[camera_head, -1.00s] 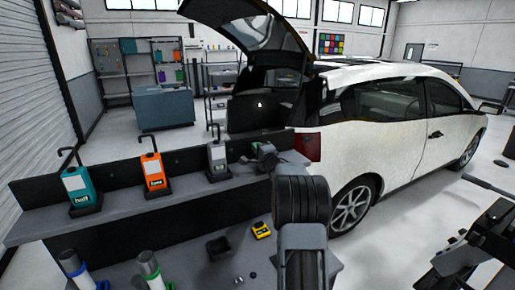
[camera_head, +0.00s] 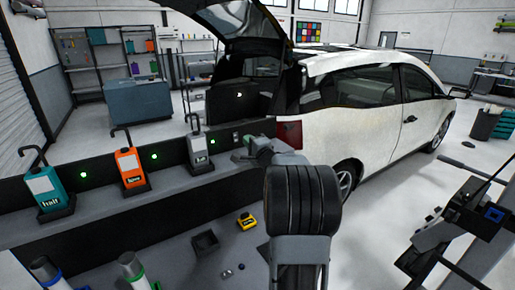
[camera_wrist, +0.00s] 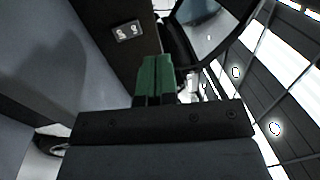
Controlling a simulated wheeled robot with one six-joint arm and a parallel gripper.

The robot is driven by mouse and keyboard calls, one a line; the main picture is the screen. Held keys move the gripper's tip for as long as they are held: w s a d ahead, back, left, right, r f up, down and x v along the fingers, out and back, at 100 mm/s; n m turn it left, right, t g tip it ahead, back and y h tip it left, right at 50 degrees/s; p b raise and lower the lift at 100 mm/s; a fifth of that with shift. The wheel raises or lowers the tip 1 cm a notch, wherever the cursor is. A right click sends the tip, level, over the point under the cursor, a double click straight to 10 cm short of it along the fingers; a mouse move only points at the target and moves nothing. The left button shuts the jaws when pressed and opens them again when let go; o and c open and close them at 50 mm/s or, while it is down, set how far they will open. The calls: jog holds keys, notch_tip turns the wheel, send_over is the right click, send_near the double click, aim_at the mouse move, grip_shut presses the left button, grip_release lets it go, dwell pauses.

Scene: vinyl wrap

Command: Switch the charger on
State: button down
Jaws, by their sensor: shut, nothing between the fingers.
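A small grey plate with two pale marks (camera_wrist: 127,31) sits on the dark back panel above the bench; it also shows in the head view (camera_head: 235,138). I cannot tell whether it is the charger switch or what position it is in. My gripper (camera_wrist: 155,62) has green fingers, shut and empty, below and to the right of the plate in the wrist view and apart from it. In the head view my gripper (camera_head: 241,155) is beside the plate at the bench's right end. Green lights (camera_head: 84,175) (camera_head: 154,156) glow on the back panel.
Teal (camera_head: 46,187), orange (camera_head: 129,169) and grey (camera_head: 198,149) hooked devices stand on the bench. A yellow-black item (camera_head: 246,221) and a dark tray (camera_head: 205,242) lie below. A white car (camera_head: 365,95) with raised tailgate stands close on the right.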

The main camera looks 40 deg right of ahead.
jog(key=s, duration=0.3)
jog(key=s+r+b, duration=0.1)
jog(key=s, duration=0.1)
jog(key=shift+s+a, duration=0.15)
jog(key=shift+a, duration=0.25)
jog(key=s+d+f+n+g+h, duration=0.3)
jog(key=s+f+n+g+h, duration=0.25)
jog(key=f+g, duration=0.5)
jog(key=s+a+n+g+y, duration=0.1)
jog(key=s+a+n, duration=0.3)
jog(key=a, duration=0.6)
jog(key=s+a+f+n+g+y, duration=0.1)
jog(key=s+a+n+y, duration=0.3)
jog(key=a, duration=0.7)
jog(key=s+a+f+n+g+y, duration=0.1)
jog(key=s+a+n+g+y, duration=0.1)
jog(key=s+a+n, duration=0.4)
jog(key=a+y, duration=0.1)
jog(key=a, duration=0.3)
jog(key=shift+s+a, duration=0.15)
jog(key=shift+s, duration=0.05)
